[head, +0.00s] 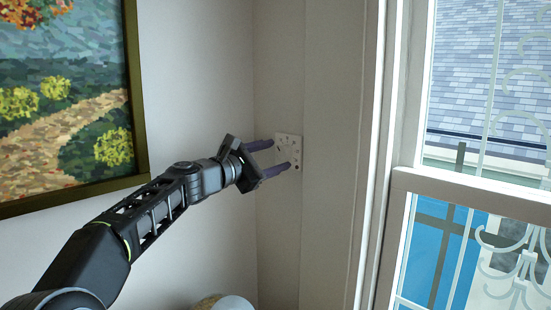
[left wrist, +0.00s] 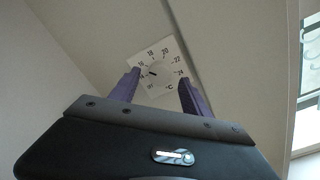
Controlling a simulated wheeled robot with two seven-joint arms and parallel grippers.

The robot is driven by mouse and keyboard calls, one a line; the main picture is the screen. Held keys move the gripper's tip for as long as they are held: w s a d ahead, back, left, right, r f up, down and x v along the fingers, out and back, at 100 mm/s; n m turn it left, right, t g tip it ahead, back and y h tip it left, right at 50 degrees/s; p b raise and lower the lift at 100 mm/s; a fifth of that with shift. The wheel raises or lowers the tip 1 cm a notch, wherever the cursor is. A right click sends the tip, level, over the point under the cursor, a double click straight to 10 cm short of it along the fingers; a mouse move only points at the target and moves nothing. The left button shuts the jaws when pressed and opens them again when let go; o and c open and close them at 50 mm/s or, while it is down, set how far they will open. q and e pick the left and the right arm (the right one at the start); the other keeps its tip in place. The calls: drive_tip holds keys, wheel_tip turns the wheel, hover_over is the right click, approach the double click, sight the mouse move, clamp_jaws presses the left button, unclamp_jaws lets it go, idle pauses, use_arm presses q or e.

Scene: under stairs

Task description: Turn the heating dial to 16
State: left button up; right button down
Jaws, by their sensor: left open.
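The heating dial is on a square white plate on the wall. The plate (head: 294,140) is small and partly behind my fingers in the head view. In the left wrist view the dial (left wrist: 158,73) shows a pale round knob with a small dark mark on its left side. Numbers ring it, with 18, 20, 22 and 24 along the top and right and a °C sign below right; the left ones are hard to read. My left gripper (head: 280,155) is open, its two purple fingers reaching to the plate on either side of the knob (left wrist: 158,77). Contact cannot be told.
A framed landscape painting (head: 70,95) hangs on the wall at left, above my left arm. A white-framed window (head: 470,190) is at right. A pale rounded object (head: 232,302) shows at the bottom edge. The wall around the plate is bare.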

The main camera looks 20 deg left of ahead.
use_arm(q)
drive_tip(key=b+v, duration=0.2)
drive_tip(key=v, duration=0.4)
drive_tip(key=shift+s, duration=0.35)
drive_tip(key=shift+a, duration=0.1)
